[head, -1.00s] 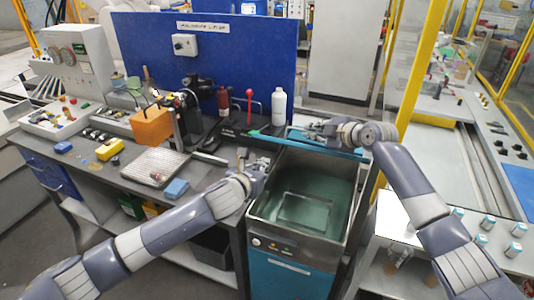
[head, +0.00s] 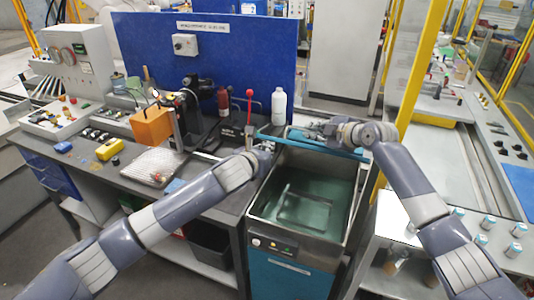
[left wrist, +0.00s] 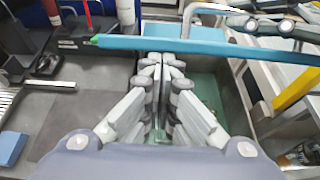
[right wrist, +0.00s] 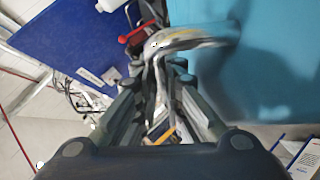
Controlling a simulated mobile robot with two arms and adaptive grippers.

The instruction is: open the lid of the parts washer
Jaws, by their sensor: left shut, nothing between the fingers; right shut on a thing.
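The parts washer (head: 290,275) has a teal front and an open steel basin with greenish liquid. Its teal lid (head: 335,152) stands raised at the back of the basin, seen nearly edge-on. The lid shows as a long teal bar in the left wrist view (left wrist: 225,48) and as a broad teal face in the right wrist view (right wrist: 275,70). My right gripper (head: 318,131) is shut on the lid's metal handle (right wrist: 195,38), behind the lid edge. My left gripper (left wrist: 162,60) is shut and empty, close to the lid's near edge; contact is unclear.
The workbench left of the washer holds a white bottle (head: 279,106), a red-knobbed lever (head: 249,94), an orange box (head: 151,127) and a metal plate (head: 152,166). A blue panel (head: 240,60) stands behind. A yellow post (head: 412,90) rises right of the washer.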

